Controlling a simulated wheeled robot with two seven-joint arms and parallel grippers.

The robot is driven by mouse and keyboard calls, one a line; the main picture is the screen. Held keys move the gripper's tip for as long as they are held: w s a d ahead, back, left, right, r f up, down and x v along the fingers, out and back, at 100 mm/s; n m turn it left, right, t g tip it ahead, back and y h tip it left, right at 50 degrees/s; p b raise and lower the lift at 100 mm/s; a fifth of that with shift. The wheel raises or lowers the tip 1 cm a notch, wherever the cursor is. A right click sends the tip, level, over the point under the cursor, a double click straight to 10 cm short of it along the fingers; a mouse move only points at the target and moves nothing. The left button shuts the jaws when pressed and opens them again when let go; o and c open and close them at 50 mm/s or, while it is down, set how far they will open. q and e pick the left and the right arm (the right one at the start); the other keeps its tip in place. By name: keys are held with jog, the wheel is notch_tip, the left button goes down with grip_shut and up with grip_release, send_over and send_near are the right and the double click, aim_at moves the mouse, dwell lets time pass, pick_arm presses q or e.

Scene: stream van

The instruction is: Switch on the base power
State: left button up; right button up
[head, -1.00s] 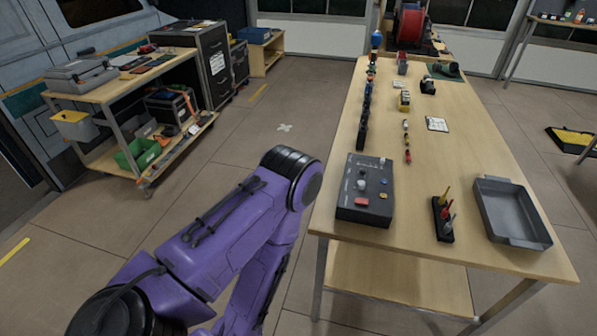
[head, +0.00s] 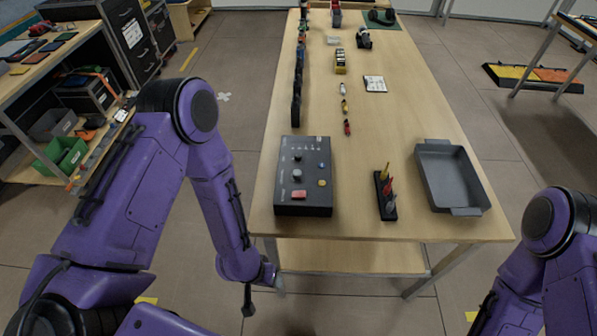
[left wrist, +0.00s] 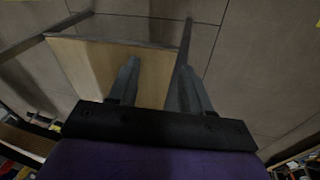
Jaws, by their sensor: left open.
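A dark control box (head: 304,176) lies at the near left of the wooden table. Its top carries a red rectangular button (head: 299,194), a grey-blue round knob (head: 297,174), a small orange-yellow button (head: 322,183) and a row of small switches. Their labels are too small to read. My left gripper (head: 263,291) hangs low in front of the table's near left edge, below and apart from the box. In the left wrist view its two fingers (left wrist: 157,68) are spread and empty. My right arm shows at the lower right; its gripper is out of the picture.
A black holder (head: 388,208) with coloured tools and a grey tray (head: 451,177) stand right of the box. Small items line the table's middle and left edge. A cart (head: 31,140) stands at the left. Floor is clear between cart and table.

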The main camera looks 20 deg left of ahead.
pick_arm(q)
jog(key=w+d+r+m+g+h+p, duration=0.1)
jog(key=w+d+r+m+p, duration=0.1)
jog(key=w+d+r+m, duration=0.3)
jog(key=w+d+r+m+g+h+p, duration=0.1)
jog(key=w+r+m, duration=0.15)
jog(key=r, duration=0.55)
jog(key=m+y, duration=0.4)
jog(key=m, duration=0.5)
send_near(295, 194)
notch_tip(295, 194, down, 7)
jog(key=shift+d+r+p, duration=0.1)
jog(key=shift+p, duration=1.15)
jog(key=shift+f, duration=0.35)
pick_arm(e)
notch_tip(295, 194, up, 8)
jog(key=shift+s+f, duration=0.2)
jog(key=shift+s, duration=0.05)
pick_arm(q)
jog(key=shift+c, duration=0.3)
